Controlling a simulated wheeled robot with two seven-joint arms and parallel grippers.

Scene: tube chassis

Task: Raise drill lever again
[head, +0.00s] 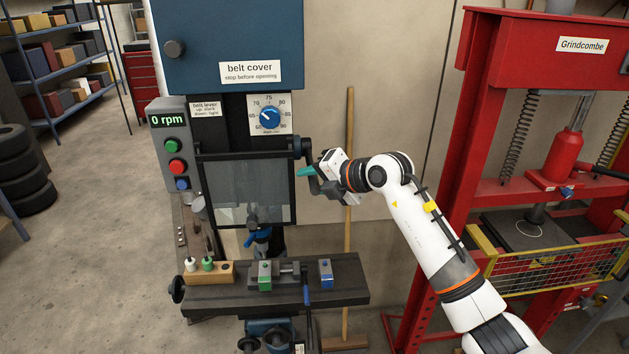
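The drill press has a blue head (225,40) and a grey panel reading 0 rpm. Its dark drill lever (309,164) hangs down from a hub (303,147) on the right side of the head. My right gripper (318,181) is at the lever's lower end, coming in from the right. A teal piece (305,170) juts left from the gripper across the lever. The fingers overlap the lever, and I cannot tell whether they are closed on it. My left gripper is not in view.
A vise (287,274) and a wooden tool block (208,271) are on the drill table (340,285). A broom (347,240) leans behind the gripper. A red press (470,150) stands to the right of my arm.

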